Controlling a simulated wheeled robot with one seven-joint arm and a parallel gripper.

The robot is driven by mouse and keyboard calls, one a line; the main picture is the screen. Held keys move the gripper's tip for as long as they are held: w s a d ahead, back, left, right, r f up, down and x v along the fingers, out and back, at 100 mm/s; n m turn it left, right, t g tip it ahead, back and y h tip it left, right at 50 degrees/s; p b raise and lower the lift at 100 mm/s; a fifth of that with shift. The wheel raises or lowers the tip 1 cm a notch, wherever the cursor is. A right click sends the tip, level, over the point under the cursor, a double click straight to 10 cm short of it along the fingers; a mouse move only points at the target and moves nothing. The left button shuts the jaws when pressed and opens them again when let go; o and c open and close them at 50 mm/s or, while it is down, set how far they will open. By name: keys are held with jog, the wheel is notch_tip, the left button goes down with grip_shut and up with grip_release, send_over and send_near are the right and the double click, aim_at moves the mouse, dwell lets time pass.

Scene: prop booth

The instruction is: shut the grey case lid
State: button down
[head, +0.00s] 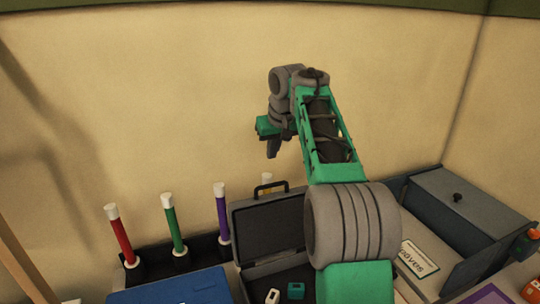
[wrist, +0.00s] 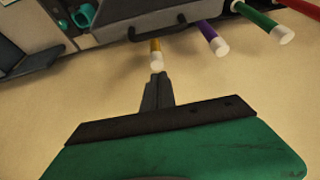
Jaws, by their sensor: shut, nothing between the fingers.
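The grey case stands open in the head view, its lid (head: 270,228) raised roughly upright with a dark handle on its top edge. The case base (head: 255,271) holds a small white item and a teal item; my arm hides its right part. My gripper (head: 272,153) is shut and empty, up in the air above the lid and pointing down. In the wrist view my gripper (wrist: 157,78) points toward the lid (wrist: 120,14) and its handle, apart from them.
Red (head: 121,236), green (head: 174,225) and purple (head: 222,212) white-tipped sticks stand in a dark rack left of the case. A yellow one (wrist: 156,52) stands behind the lid. A blue-grey box (head: 465,205) stands right, a blue object (head: 170,288) front left.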

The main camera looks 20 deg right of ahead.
jog(key=f, duration=0.8)
jog(key=shift+s+d+f+p, duration=0.1)
jog(key=shift+s+d+p, duration=0.15)
jog(key=shift+p, duration=0.1)
jog(key=shift+f, duration=0.2)
